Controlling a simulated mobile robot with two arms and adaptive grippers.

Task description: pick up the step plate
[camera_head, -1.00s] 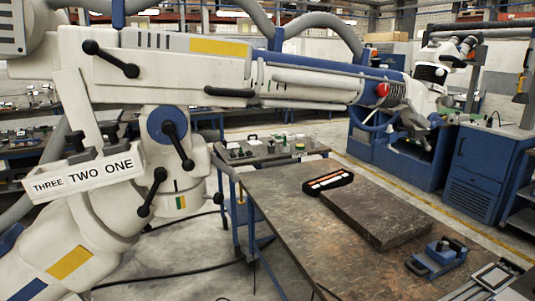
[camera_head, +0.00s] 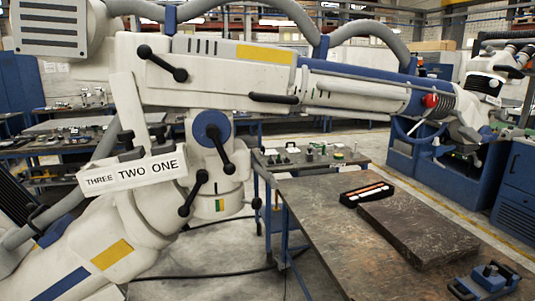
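A white plate with the printed words THREE, TWO and ONE (camera_head: 133,175) is fixed to the big white microscope arm (camera_head: 205,78) at the left; it is the likeliest step plate, but I cannot tell for certain. The plate tilts slightly and its lettering faces me. Dark knobs stand just above its top edge. The microscope arm reaches across the upper picture to the right. Neither of my grippers is in view, and nothing is seen touching the plate.
A brown worktable (camera_head: 335,225) at the right bears a dark slab (camera_head: 420,228), a black case with pale strips (camera_head: 367,193) and a blue device (camera_head: 493,277). A small bench (camera_head: 270,160) with little parts stands behind. Black levers (camera_head: 163,62) stick out from the arm. Cables lie on the floor.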

